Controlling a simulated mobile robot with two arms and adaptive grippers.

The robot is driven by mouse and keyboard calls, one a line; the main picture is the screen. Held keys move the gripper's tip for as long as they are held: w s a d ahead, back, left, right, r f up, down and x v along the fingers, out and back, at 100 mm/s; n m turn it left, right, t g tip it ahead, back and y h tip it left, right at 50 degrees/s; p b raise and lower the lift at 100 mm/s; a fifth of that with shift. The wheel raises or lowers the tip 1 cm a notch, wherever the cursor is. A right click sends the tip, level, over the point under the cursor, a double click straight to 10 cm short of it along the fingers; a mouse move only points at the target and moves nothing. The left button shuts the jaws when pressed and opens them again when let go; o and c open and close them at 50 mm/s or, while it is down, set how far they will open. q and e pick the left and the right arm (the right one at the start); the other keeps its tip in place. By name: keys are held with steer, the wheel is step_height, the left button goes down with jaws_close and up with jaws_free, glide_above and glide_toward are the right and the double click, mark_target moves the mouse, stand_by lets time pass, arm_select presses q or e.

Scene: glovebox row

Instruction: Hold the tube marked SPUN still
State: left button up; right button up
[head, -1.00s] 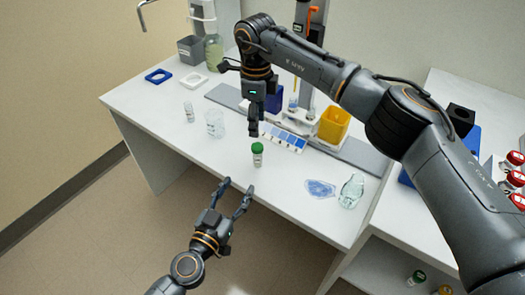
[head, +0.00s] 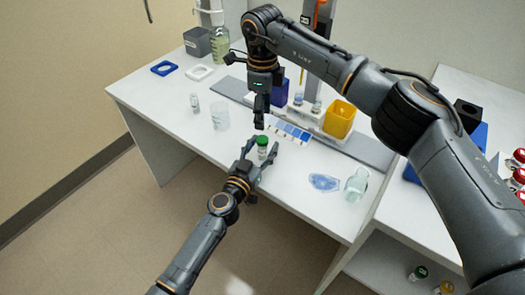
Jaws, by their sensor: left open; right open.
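A small tube with a green cap (head: 262,141) and a white label stands upright on the white bench. The writing on its label is too small to read, so I cannot tell whether it says SPUN. My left gripper (head: 260,156) is open, with its two fingers on either side of the tube; I cannot tell whether they touch it. My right gripper (head: 259,118) points down just behind and above the tube, its fingers near each other and nothing seen between them. Another small tube with a white cap (head: 195,103) stands to the left.
A clear beaker (head: 220,118) stands left of the green-capped tube. The left front bench is clear.

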arm_select(q)
steer(key=shift+c, duration=0.2)
jaws_close()
stand_by(0.3)
